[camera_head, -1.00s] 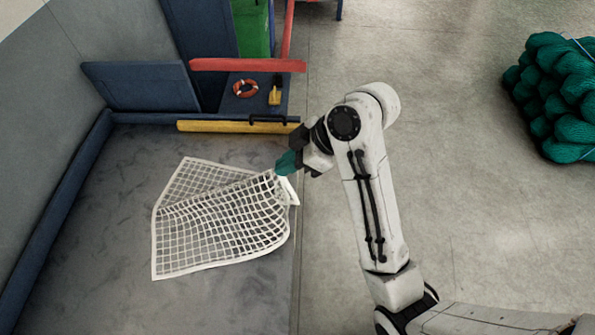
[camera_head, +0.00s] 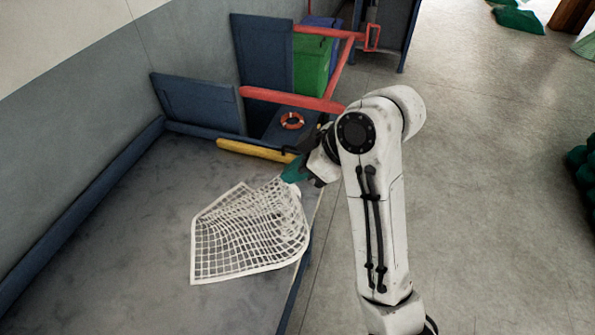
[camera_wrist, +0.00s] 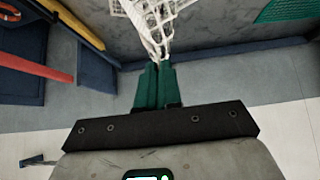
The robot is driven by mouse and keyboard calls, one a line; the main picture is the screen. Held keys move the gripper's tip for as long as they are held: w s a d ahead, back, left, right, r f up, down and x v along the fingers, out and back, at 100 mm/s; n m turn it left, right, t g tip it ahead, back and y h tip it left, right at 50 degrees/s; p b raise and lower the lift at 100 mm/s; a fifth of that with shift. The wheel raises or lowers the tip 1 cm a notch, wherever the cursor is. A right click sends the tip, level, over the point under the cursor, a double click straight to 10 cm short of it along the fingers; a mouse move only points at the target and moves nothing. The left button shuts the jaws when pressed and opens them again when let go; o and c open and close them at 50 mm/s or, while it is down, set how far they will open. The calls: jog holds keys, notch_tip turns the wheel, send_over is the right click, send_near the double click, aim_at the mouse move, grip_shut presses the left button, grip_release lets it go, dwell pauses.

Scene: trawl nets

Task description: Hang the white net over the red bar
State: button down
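The white net (camera_head: 243,243) lies partly spread on the grey surface in the head view, with one corner bunched up at my gripper. My gripper (camera_head: 293,172) has green fingers and is shut on that corner. In the wrist view the net (camera_wrist: 158,14) runs up from between the closed green fingertips (camera_wrist: 158,68). The red bar (camera_head: 290,99) stretches across beyond the gripper in the head view, apart from the net. A red bar also shows at the left of the wrist view (camera_wrist: 30,66).
A yellow bar (camera_head: 255,151) lies near the surface's far edge, by an orange-white life ring (camera_head: 292,121). A blue panel (camera_head: 198,104) and a green container (camera_head: 313,65) stand behind. Dark green net bundles (camera_head: 582,170) lie at right; the floor (camera_head: 480,200) between is clear.

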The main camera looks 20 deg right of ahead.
notch_tip(320, 180, up, 10)
jog(key=shift+r, duration=0.25)
dwell(0.4)
notch_tip(320, 180, up, 11)
dwell(0.6)
jog(key=shift+r, duration=0.1)
